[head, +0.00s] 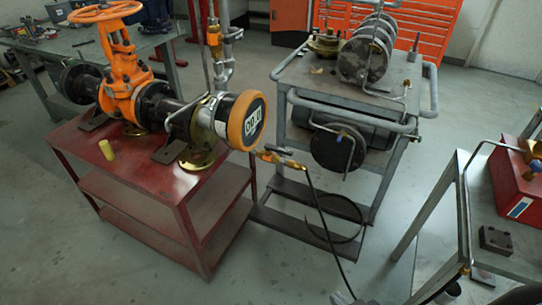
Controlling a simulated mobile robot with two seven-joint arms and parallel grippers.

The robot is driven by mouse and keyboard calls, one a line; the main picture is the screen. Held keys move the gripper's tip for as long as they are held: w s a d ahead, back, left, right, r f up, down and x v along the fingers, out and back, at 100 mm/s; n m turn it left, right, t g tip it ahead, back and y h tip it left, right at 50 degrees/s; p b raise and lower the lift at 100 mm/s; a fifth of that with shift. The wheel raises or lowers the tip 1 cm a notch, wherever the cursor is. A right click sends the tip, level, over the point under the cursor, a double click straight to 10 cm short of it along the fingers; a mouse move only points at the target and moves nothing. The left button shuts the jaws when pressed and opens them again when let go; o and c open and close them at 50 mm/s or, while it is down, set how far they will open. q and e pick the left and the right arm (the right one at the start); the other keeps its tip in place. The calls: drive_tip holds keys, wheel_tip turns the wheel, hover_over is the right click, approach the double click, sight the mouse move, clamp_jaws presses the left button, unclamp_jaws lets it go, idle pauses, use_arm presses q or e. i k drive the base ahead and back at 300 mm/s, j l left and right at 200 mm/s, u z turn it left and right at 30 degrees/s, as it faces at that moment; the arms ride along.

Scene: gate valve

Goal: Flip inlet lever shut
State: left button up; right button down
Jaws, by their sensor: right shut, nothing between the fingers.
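My left gripper is not in view.
The red bench (105,150) carries the assembly and a small yellow cylinder (107,149). A grey cart (305,77) stands close behind the lever. Another table with a red box (515,185) and a dark block (496,240) is at right. The floor between is mostly clear.

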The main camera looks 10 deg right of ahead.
sight(269, 147)
drive_tip(key=i+j, duration=0.15)
drive_tip(key=j, duration=0.25)
drive_tip(key=i+j+z, duration=0.15)
drive_tip(key=j, duration=0.25)
drive_tip(key=i+j, duration=0.1)
drive_tip(key=j, duration=0.3)
drive_tip(key=i+j+z, duration=0.1)
drive_tip(key=j, duration=0.3)
